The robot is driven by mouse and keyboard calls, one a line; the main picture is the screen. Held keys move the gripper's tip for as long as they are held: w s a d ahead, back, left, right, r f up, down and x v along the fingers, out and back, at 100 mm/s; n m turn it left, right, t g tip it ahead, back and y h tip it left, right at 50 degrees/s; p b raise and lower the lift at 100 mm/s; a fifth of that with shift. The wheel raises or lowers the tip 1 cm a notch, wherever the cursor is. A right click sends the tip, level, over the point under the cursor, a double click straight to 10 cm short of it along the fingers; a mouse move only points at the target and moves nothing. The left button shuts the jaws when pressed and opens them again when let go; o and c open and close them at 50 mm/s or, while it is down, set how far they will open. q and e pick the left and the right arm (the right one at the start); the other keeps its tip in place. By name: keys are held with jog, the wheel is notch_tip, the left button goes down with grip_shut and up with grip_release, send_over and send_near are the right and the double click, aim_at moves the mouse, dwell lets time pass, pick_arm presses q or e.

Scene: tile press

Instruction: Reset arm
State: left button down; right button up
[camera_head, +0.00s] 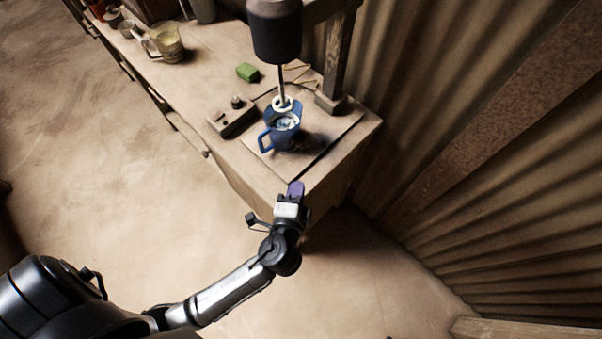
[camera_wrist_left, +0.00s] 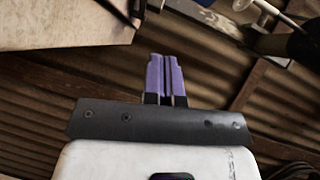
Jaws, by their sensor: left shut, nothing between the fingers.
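My left gripper (camera_head: 295,188) is at the front corner of the workbench in the head view, with its purple fingers pointing toward the bench. In the left wrist view the purple fingers (camera_wrist_left: 165,75) are pressed together with nothing between them. A blue jug (camera_head: 283,130) with a handle stands on the bench beyond the gripper, apart from it. A mixer (camera_head: 275,30) hangs above the jug, and its white whisk end (camera_head: 283,104) is at the jug's mouth. The jug holds something pale. My right gripper is in neither view.
The workbench (camera_head: 240,155) carries a control box (camera_head: 231,116) with knobs, a green block (camera_head: 248,72) and a yellowish pitcher (camera_head: 168,42). A wooden post (camera_head: 338,60) and a corrugated wall (camera_head: 450,150) bound the right side. The floor (camera_head: 110,160) at left is clear.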

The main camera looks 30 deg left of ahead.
pick_arm(q)
jog(key=shift+s+d+r, duration=0.1)
jog(key=shift+s+d, duration=0.05)
jog(key=shift+s, duration=0.55)
